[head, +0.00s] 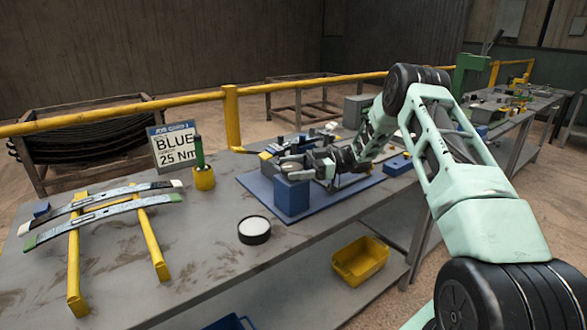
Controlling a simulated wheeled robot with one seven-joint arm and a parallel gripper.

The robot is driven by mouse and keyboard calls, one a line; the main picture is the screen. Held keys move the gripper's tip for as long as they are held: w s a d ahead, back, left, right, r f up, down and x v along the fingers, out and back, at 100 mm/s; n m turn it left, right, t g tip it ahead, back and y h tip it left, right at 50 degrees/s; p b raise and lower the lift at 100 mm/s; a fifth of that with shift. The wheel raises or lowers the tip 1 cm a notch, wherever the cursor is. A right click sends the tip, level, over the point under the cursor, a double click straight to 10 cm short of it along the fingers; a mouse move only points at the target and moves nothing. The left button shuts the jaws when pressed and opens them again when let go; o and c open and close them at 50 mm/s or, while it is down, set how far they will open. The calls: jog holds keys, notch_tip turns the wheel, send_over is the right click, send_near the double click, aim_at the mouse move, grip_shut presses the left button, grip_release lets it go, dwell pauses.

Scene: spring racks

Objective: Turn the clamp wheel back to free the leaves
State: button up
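A blue block (291,198) stands at the front left corner of a blue base plate (345,198) on the bench. A pale, rounded part (291,167) shows just above the block; it may be the clamp wheel, but it is too small to be sure. My gripper (305,164) reaches in from the right and is at this part, just above the block. I cannot tell whether the fingers are apart or closed on it. Two curved leaves (105,207) lie across a yellow stand (74,262) at the left. Any leaves in the clamp are hidden behind my gripper and arm.
A sign reading "BLUE 25 Nm" (174,148) stands behind a green-handled tool in a yellow holder (204,179). A round black tub with white contents (254,230) sits on the bench front. A yellow bin (360,260) is on the lower shelf. A yellow rail (231,115) runs behind.

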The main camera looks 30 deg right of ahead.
jog(key=shift+d, duration=0.1)
jog(key=b+v, duration=0.3)
jog(key=v, duration=1.4)
jog(key=shift+b, duration=0.3)
